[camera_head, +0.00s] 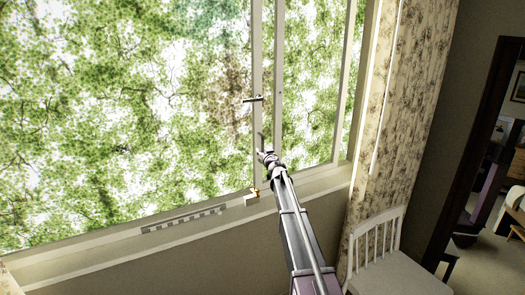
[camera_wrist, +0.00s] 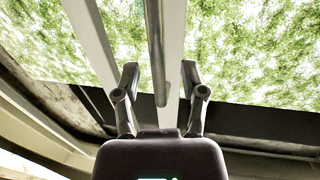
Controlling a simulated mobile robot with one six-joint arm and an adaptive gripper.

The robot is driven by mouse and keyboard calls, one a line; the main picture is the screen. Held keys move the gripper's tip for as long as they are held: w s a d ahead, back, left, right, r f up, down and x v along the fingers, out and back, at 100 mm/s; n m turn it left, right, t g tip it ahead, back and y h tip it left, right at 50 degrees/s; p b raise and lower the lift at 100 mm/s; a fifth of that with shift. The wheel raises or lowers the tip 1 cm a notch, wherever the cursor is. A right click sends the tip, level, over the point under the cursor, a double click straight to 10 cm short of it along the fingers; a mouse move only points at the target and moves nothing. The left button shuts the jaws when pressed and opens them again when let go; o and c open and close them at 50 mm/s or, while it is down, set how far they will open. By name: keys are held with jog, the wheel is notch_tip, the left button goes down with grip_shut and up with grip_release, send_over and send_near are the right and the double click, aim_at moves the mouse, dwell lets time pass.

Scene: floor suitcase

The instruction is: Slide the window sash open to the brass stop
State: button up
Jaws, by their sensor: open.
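The window sash has an upright stile (camera_head: 257,60) near the middle of the window in the head view, beside a second upright. A small dark fitting (camera_head: 252,99) sticks out from the stile above my gripper. My gripper (camera_head: 265,152) is in front of the lower stile. In the wrist view my gripper (camera_wrist: 159,68) is open, with a round metal bar (camera_wrist: 156,45) between its two fingers and visible gaps on both sides. Whether the bar lies within finger depth is unclear.
A patterned curtain (camera_head: 405,100) hangs at the right. A white chair (camera_head: 385,250) stands below it, near a doorway.

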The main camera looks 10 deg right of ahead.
jog(key=s, duration=1)
jog(key=shift+d, duration=0.3)
jog(key=s+a+f+n+g+y, duration=0.25)
jog(key=s+a+f+g, duration=0.3)
jog(key=s+a, duration=0.35)
jog(key=s+a+f+n+g+y, duration=0.3)
jog(key=s+a+f, duration=0.35)
jog(key=s, duration=0.55)
jog(key=s+d+f+m+g+h, duration=0.1)
jog(key=s+f+m+g+h, duration=0.1)
jog(key=s, duration=0.5)
jog(key=s+d+f+m+g+h, duration=0.1)
jog(key=s+g, duration=0.3)
jog(key=s, duration=0.4)
jog(key=s+d+f+m+g+h, duration=0.2)
jog(key=s+f+m+g+h, duration=0.1)
jog(key=s, duration=0.5)
jog(key=shift+f, duration=0.3)
jog(key=shift+w+g+h, duration=0.1)
jog(key=shift+g+h, duration=0.15)
